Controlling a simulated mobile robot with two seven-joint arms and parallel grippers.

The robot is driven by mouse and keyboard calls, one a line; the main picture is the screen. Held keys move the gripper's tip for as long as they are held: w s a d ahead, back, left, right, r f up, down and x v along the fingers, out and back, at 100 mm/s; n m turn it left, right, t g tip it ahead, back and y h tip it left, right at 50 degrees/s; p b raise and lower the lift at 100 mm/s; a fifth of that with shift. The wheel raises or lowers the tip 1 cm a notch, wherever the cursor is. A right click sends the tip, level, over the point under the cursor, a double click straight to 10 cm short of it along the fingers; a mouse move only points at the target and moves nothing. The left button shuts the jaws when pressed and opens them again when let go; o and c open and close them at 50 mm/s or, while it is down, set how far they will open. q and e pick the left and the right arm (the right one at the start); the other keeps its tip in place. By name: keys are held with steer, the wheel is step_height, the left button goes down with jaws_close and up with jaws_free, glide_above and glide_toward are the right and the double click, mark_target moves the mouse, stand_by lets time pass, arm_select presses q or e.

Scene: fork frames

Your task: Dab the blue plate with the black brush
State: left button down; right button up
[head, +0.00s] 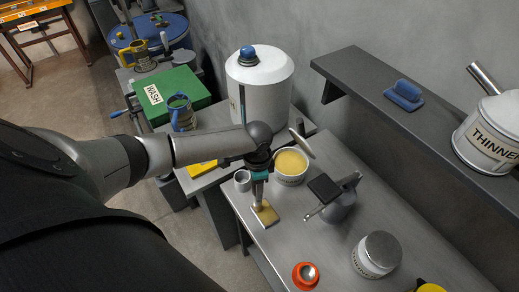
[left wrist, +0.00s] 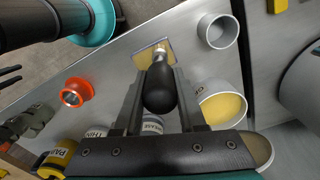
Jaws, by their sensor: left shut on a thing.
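My left gripper (head: 259,172) is shut on the black brush. In the left wrist view the brush's rounded black handle (left wrist: 160,92) is between the two fingers, with a metal neck beyond it. The brush reaches down to a flat tan piece (head: 265,215) at the bench's left edge, also in the left wrist view (left wrist: 144,58). I cannot tell whether that piece is the brush's head or a plate under it. No plainly blue plate shows on the bench. A blue flat pad with a handle (head: 404,94) lies on the wall shelf.
A pot of yellow paint (head: 291,165) and a small grey cup (head: 242,181) stand close to the gripper. A grey rounded object with a black square top (head: 341,205), a lidded can (head: 377,254) and an orange-red item (head: 306,275) are on the bench.

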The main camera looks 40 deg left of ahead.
arm_select(q)
steer(key=shift+f+b, duration=0.3)
steer(key=shift+f, duration=0.3)
stand_by(0.4)
steer(key=shift+s, duration=0.1)
steer(key=shift+s+a+r+p, duration=0.15)
steer(key=shift+s+a+p, duration=0.1)
steer(key=shift+s+p, duration=0.1)
steer(key=shift+w+d, duration=0.1)
steer(key=shift+w, duration=0.05)
steer(key=shift+w+d+b, duration=0.35)
steer(key=shift+w+b, duration=0.05)
steer(key=shift+w, duration=0.35)
steer(key=shift+s+a, duration=0.1)
steer(key=shift+s+a+f+p, duration=0.1)
steer(key=shift+s+a+p, duration=0.1)
steer(key=shift+s, duration=0.25)
steer(key=shift+s+a+f+p, duration=0.1)
steer(key=shift+s+p, duration=0.05)
steer(key=shift+s, duration=0.25)
